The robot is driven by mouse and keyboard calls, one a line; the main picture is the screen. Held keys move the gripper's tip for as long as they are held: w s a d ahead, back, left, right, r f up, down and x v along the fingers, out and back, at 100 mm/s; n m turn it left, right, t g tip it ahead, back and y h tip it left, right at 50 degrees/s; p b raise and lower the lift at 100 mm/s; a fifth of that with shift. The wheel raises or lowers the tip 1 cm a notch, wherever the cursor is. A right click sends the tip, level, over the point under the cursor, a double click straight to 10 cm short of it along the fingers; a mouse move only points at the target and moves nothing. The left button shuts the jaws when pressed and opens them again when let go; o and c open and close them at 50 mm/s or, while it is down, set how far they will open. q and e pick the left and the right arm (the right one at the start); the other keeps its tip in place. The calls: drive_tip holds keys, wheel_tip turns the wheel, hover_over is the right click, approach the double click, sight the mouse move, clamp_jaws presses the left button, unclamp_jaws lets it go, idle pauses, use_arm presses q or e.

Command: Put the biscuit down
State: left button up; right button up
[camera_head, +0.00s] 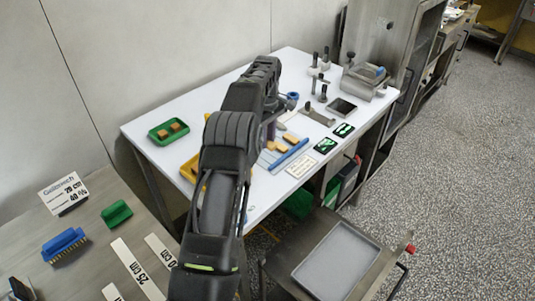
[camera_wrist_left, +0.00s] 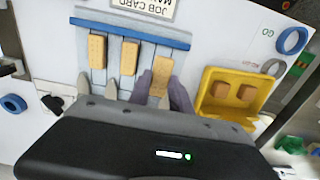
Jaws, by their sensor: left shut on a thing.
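In the left wrist view an orange-tan biscuit (camera_wrist_left: 160,76) is held between the fingertips of my left gripper (camera_wrist_left: 161,91). It is over the grey slatted mesh (camera_wrist_left: 113,72), in line with two other biscuits, one in the middle (camera_wrist_left: 130,57) and one at the left (camera_wrist_left: 97,47). I cannot tell whether the held biscuit touches the mesh. A blue bar (camera_wrist_left: 130,28) runs along the mesh edge. In the head view my left arm hides part of the mesh, and biscuits (camera_head: 292,143) show beside the blue bar (camera_head: 289,155). My right gripper is not in view.
A yellow tray (camera_wrist_left: 207,104) with two brown pieces stands right of the gripper in the wrist view. In the head view a green tray (camera_head: 157,138) holds brown pieces. The job card (camera_head: 301,166) lies near the blue bar.

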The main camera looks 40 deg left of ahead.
sight(267, 157)
use_arm(q)
drive_tip(key=shift+f, duration=0.7)
drive_tip(key=shift+f+p, duration=0.7)
drive_tip(key=shift+f, duration=1.15)
drive_tip(key=shift+f, duration=0.1)
drive_tip(key=shift+f, duration=0.15)
drive_tip(key=o, duration=1)
